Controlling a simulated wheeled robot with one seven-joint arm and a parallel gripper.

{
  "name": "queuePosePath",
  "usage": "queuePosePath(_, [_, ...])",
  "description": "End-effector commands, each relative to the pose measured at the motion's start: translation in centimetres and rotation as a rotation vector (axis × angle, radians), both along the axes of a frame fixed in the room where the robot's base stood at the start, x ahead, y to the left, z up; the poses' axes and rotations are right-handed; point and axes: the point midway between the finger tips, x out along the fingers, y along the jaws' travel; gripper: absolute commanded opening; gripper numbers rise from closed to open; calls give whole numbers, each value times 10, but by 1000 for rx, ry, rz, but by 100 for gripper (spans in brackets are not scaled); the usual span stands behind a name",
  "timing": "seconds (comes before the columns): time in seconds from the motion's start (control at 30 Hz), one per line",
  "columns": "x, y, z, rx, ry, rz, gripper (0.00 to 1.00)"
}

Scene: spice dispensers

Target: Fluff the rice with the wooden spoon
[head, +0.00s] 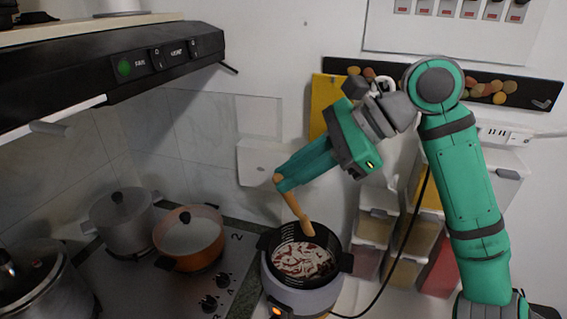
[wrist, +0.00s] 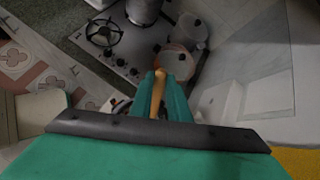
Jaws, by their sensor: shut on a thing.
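My gripper (head: 282,182) is shut on the wooden spoon (head: 294,207) in the head view. The spoon slants down to the right, and its lower end is at the top of the rice cooker (head: 297,298), by the far rim of the dark pot. I cannot tell whether the spoon touches the rice. The rice (head: 303,261) looks white with dark reddish patches inside the pot. In the wrist view the spoon (wrist: 158,92) shows between the fingers of my gripper (wrist: 159,75), pointing away from the camera. My gripper's body hides most of the cooker there.
An orange pot (head: 190,240) and a grey pot (head: 121,216) stand on the stove (head: 147,292), left of the cooker. Spice dispensers (head: 412,238) stand close on the right. A black hood (head: 150,65) overhangs the stove. A cable runs from the cooker past the dispensers.

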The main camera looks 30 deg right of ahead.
Motion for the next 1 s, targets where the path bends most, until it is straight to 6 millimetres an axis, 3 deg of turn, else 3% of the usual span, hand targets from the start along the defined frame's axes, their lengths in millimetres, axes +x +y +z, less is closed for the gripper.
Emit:
queuePosePath(0.8, [-12,57,-28,0,0,-1,0])
queuePosePath(1.0, [-10,47,-44,2,1,-4,0])
